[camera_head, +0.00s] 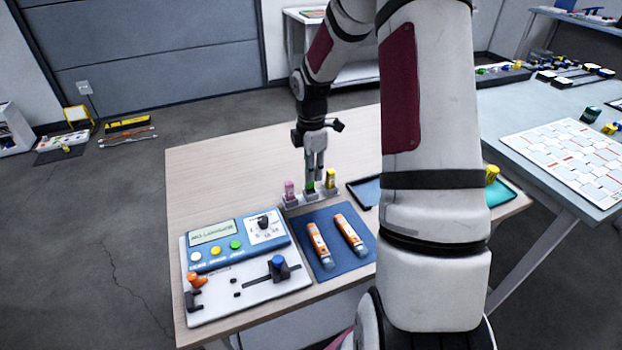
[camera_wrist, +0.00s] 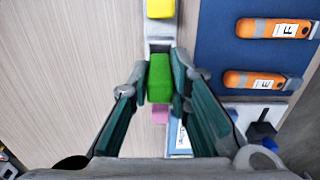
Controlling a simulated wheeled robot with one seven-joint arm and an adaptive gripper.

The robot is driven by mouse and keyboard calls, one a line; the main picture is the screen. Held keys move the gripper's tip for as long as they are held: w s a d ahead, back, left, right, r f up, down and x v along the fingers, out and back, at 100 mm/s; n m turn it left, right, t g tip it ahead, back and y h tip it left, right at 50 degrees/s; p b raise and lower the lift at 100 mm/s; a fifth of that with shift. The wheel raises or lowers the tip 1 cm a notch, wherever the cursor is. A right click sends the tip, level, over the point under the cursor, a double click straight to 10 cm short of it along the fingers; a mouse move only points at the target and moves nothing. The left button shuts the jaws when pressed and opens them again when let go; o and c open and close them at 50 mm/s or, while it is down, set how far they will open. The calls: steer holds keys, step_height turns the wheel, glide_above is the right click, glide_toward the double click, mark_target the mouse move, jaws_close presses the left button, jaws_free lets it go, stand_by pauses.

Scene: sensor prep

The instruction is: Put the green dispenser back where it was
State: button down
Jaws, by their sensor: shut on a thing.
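The green dispenser (camera_wrist: 159,78) is between the fingertips of my gripper (camera_wrist: 158,76) in the wrist view. In the head view my gripper (camera_head: 314,180) points down over the middle of a small grey rack (camera_head: 290,203), and a bit of the green dispenser (camera_head: 309,187) shows below the fingers. My gripper is shut on it. The dispenser is at or just above the middle place, between a pink dispenser (camera_head: 289,190) and a yellow dispenser (camera_head: 331,178). I cannot tell whether it touches the rack.
A blue mat (camera_head: 326,273) with two orange devices (camera_head: 319,245) (camera_head: 350,234) lies in front of the rack. A control panel (camera_head: 240,240) with knobs and buttons is at front left. A dark tray (camera_head: 366,190) is to the right. The table's back left is clear.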

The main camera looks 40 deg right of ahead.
steer(key=shift+f, duration=1.45)
steer(key=shift+f, duration=0.2)
steer(key=c, duration=1.5)
jaws_free()
steer(key=shift+r, duration=0.15)
